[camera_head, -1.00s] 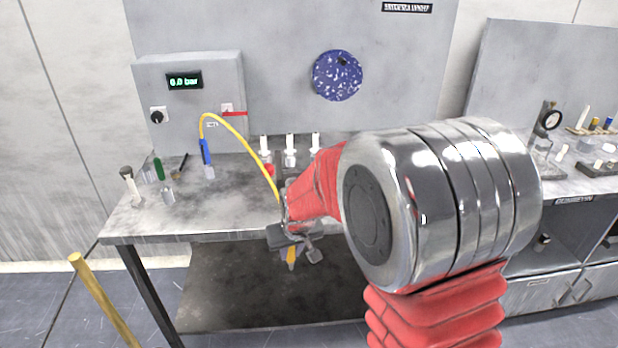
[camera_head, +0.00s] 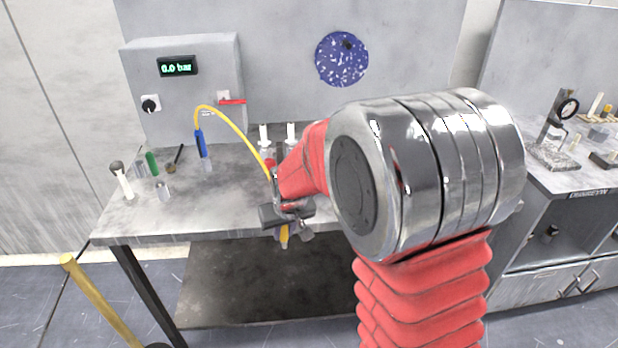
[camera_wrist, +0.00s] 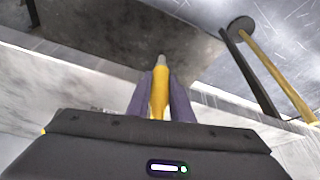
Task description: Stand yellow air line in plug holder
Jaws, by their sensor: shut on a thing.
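The yellow air line (camera_head: 240,136) arches from a blue upright piece (camera_head: 200,144) on the bench down to my gripper (camera_head: 284,226). My gripper is shut on the air line near its end, in front of the bench's front edge. The yellow end (camera_head: 284,238) points down below the jaws. In the wrist view the yellow end (camera_wrist: 159,92) with a grey tip sits between the two purple-grey fingers (camera_wrist: 160,100). I cannot make out for certain which bench piece is the plug holder; my arm hides part of the bench.
A grey box with a "0.0 bar" display (camera_head: 178,66) and red lever (camera_head: 232,101) stands at the bench back. White-topped bottles (camera_head: 264,134) are behind my arm. A brush (camera_head: 121,180), green piece (camera_head: 152,163) and small cylinder (camera_head: 163,190) stand at left. A yellow post (camera_head: 95,295) rises front left.

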